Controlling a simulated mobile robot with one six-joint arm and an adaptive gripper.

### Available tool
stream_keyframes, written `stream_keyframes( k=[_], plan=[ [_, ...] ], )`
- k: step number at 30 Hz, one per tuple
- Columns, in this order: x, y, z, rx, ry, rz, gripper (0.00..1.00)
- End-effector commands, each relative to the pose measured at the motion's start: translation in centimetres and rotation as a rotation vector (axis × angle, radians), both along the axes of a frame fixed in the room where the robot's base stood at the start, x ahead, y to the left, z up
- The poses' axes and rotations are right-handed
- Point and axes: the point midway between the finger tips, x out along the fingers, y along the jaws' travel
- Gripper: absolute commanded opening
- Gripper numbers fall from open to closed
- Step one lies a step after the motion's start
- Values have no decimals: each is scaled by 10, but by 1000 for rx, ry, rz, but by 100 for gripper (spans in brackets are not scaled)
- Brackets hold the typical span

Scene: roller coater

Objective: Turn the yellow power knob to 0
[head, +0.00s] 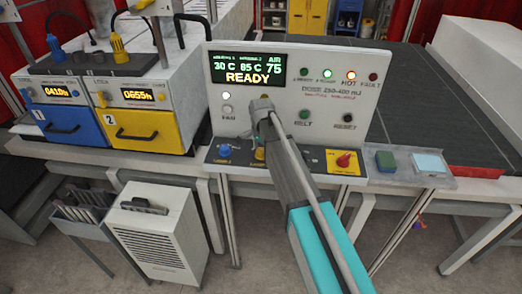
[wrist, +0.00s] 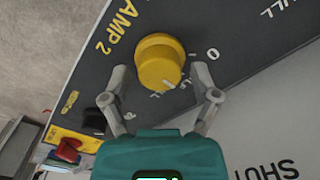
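The yellow power knob (wrist: 160,62) sits on the dark control strip beside the text "LAMP 2" in the wrist view. A white mark shows on its lower right rim, and a printed "0" (wrist: 213,54) lies to its right, apart from that mark. My gripper (wrist: 160,73) is open, one finger on each side of the knob's lower part, with a visible gap on both sides. In the head view the yellow knob (head: 259,154) is partly hidden behind my arm.
A blue knob (head: 224,151) is left of the yellow one. A red switch on a yellow plate (head: 345,160) is to the right. The white panel (head: 236,104) with a lit "READY" display (head: 247,69) rises behind. Yellow (head: 140,128) and blue (head: 72,129) lamp units stand left.

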Motion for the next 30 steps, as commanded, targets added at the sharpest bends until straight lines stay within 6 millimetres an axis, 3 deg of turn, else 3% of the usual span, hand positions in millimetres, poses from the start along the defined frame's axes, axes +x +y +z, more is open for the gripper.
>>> stream_keyframes(
  k=[1, 9, 20, 30],
  plan=[
    [0, 0, 0, 0, 0, 0, 58],
    [0, 0, 0, 0, 0, 0, 8],
    [0, 0, 0, 0, 0, 40, 7],
    [0, 0, 0, 0, 0, 229, 7]
  ],
)
